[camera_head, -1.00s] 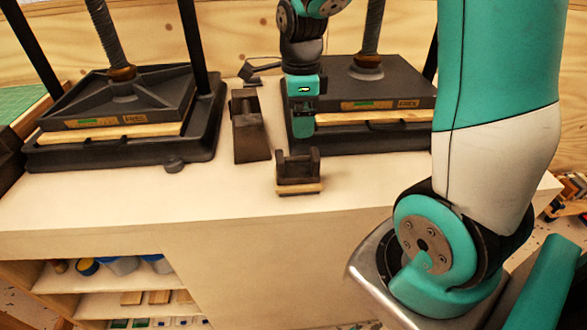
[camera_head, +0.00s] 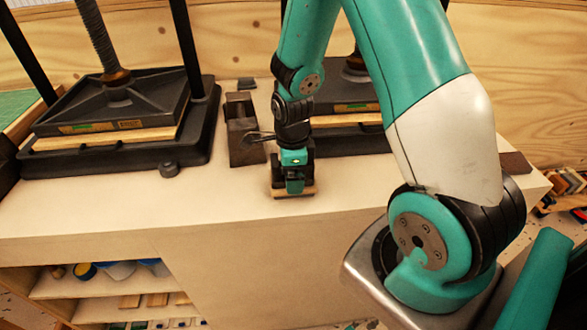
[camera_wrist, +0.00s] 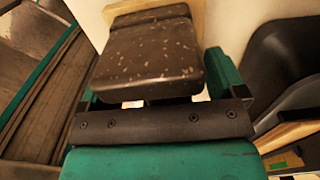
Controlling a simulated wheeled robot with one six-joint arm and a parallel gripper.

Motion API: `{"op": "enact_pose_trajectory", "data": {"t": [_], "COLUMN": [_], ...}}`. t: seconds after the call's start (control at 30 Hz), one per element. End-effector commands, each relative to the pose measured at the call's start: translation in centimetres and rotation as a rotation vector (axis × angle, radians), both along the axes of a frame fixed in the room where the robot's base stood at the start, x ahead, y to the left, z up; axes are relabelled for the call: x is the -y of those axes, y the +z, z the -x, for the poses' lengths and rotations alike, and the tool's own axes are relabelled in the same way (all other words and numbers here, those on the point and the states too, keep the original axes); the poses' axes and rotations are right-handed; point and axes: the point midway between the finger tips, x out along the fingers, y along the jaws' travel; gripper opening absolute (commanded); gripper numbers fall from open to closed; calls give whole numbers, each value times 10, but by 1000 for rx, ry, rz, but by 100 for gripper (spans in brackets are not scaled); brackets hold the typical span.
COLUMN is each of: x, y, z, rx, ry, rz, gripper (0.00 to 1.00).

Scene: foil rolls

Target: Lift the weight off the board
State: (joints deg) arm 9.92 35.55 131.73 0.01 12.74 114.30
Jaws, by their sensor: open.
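The weight (camera_head: 277,183) is a small dark metal piece standing on a pale wooden board (camera_head: 306,192) near the table's front edge. In the wrist view the weight (camera_wrist: 150,55) is dark and speckled, with a strip of the board (camera_wrist: 198,14) behind it. My gripper (camera_head: 293,183) is down at the weight and hides much of it in the head view. In the wrist view my gripper (camera_wrist: 158,85) is open, with a teal finger on each side of the weight. I cannot tell whether the fingers touch it.
A dark block (camera_head: 246,145) stands close by on the left. A black press (camera_head: 115,105) stands at the far left, and another press (camera_head: 350,140) is right behind my arm. The pale tabletop (camera_head: 150,205) is clear in front. Open shelves (camera_head: 110,285) are below.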

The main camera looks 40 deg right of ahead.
Motion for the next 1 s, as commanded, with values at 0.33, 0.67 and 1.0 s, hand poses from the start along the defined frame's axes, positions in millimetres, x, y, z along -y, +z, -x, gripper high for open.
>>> {"op": "enact_pose_trajectory", "data": {"t": [0.33,0.67,1.0], "x": [0,0,0], "y": [-2,-2,2], "z": [0,0,-1], "rx": [1,0,4], "ry": [0,0,0], "rz": [0,0,0], "gripper": [66,0,0]}}
